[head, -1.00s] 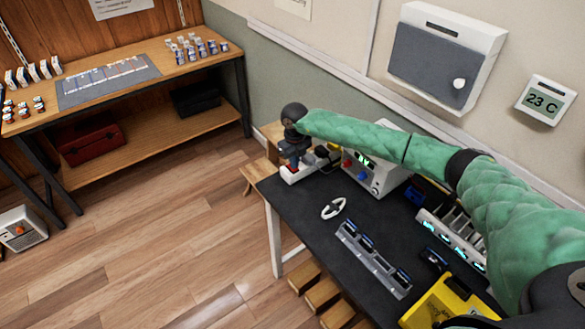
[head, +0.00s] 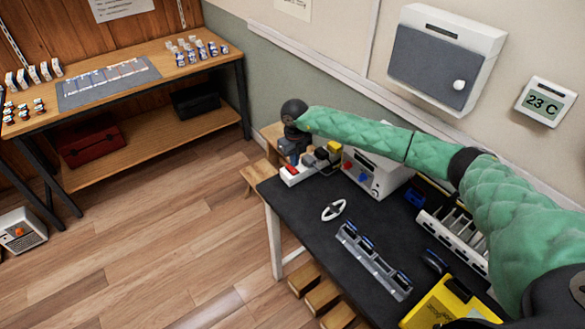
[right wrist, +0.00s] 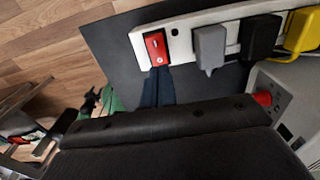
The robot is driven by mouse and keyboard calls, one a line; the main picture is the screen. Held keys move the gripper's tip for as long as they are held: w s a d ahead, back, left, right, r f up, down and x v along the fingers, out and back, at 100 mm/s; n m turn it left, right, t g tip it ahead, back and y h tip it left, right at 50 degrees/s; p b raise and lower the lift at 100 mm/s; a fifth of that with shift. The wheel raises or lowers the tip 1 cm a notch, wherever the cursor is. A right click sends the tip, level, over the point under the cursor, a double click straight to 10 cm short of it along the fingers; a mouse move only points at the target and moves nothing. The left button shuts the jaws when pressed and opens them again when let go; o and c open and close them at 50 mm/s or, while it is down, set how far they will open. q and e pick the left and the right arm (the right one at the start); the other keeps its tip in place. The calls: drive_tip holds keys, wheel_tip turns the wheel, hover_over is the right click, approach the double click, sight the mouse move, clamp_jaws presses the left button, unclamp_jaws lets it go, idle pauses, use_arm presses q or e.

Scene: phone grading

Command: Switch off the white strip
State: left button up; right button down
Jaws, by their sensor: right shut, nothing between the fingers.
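The white strip (head: 291,178) lies at the far left corner of the dark bench and also shows in the right wrist view (right wrist: 186,30). Its red rocker switch (right wrist: 156,47) is at one end, beside grey (right wrist: 209,46), black (right wrist: 259,36) and yellow (right wrist: 302,31) plugs. My right gripper (head: 294,158) is shut and empty, right by the switch end of the strip. In the right wrist view its dark fingers (right wrist: 158,86) sit just below the switch; I cannot tell if they touch it. My left gripper is not in view.
A white power supply box (head: 374,178) stands right of the strip, under my arm.

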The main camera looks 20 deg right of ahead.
sight(295, 171)
drive_tip(key=shift+r+p, duration=0.4)
drive_tip(key=shift+r, duration=1.7)
drive_tip(key=shift+r, duration=0.15)
